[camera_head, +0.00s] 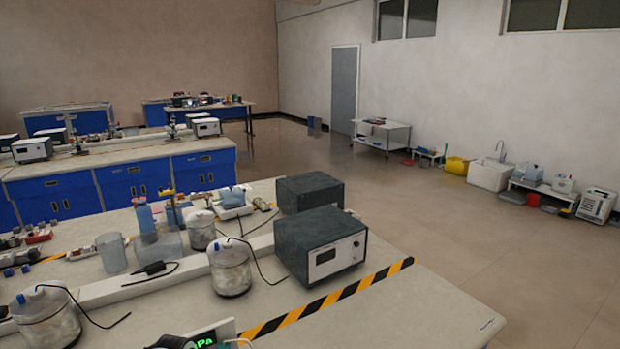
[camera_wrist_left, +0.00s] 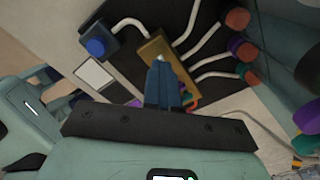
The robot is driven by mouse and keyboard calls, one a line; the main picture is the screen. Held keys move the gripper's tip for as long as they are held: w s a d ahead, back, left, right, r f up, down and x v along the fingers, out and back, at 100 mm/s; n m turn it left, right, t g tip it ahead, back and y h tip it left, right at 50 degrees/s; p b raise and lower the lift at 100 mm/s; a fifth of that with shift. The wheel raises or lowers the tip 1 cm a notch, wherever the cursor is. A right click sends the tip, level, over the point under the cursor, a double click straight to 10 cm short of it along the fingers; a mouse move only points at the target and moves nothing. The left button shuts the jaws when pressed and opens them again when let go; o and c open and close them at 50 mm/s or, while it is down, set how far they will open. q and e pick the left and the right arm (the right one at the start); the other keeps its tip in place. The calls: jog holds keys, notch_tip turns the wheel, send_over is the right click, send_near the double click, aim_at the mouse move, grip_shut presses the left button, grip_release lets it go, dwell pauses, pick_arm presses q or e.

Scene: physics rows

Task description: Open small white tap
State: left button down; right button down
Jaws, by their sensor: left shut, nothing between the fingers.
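In the left wrist view my left gripper (camera_wrist_left: 163,88) is shut, with its blue-grey fingers together and nothing seen between them. Its tips overlap a brass-coloured block (camera_wrist_left: 153,47) from which several white tubes run; whether they touch it I cannot tell. A blue knob on a dark square body (camera_wrist_left: 97,46) is left of the block. Orange and purple ended fittings (camera_wrist_left: 237,19) are on its right. I cannot tell a small white tap apart from the white tubes (camera_wrist_left: 203,35). Neither gripper shows in the head view.
A green "Pa" display (camera_head: 204,340) is at the bottom edge. Open floor (camera_head: 480,235) lies to the right.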

pick_arm(q)
jog(key=n, duration=0.3)
jog(key=shift+n, duration=0.4)
jog(key=shift+n, duration=1.8)
jog(key=n, duration=0.3)
jog(key=shift+n, duration=0.4)
jog(key=c, duration=1.6)
grip_release()
